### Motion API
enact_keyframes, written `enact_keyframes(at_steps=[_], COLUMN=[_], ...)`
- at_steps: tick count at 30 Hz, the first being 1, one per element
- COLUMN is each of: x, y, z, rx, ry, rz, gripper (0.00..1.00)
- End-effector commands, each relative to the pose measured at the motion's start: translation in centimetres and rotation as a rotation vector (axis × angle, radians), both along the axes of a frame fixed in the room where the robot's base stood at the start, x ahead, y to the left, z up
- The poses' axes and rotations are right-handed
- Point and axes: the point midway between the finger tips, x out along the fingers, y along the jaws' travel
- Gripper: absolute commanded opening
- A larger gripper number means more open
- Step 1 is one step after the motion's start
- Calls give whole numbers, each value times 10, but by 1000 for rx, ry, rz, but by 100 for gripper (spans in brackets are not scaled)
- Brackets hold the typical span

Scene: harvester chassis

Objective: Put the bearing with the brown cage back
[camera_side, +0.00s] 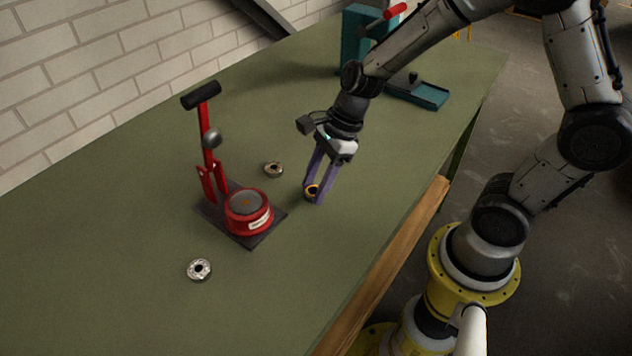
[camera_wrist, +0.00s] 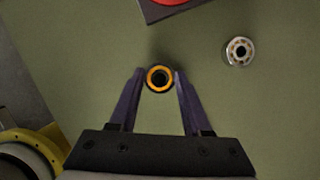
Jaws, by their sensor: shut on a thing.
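My gripper (camera_side: 314,194) is shut on a small bearing (camera_side: 311,190) with an orange-yellow ring and dark middle. In the wrist view the held bearing (camera_wrist: 160,78) sits between the tips of the two purple fingers (camera_wrist: 160,84). It is low over the green bench or touching it; I cannot tell which. A second bearing (camera_side: 273,169), brownish in the side view, lies to the left of my gripper; the wrist view shows it silver with dark spots (camera_wrist: 239,51). A third, silver bearing (camera_side: 199,269) lies nearer the front left. I cannot clearly tell the cage colours.
A red lever tool (camera_side: 207,140) with a round red pot (camera_side: 248,213) stands on a dark plate (camera_side: 210,211) left of my gripper. A teal press (camera_side: 355,40) with a red handle stands at the back.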

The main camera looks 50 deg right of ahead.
Motion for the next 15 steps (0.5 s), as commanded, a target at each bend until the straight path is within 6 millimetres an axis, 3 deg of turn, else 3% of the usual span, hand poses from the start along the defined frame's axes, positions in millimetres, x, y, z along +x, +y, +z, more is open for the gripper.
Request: enact_keyframes(at_steps=[3, 4, 8, 15], x=[0, 0, 0, 0], y=[0, 0, 0, 0], z=[-3, -3, -3, -3], rx=[1, 1, 1, 1], ry=[2, 2, 2, 1], rz=[-1, -1, 0, -1], gripper=[0, 52, 75, 78])
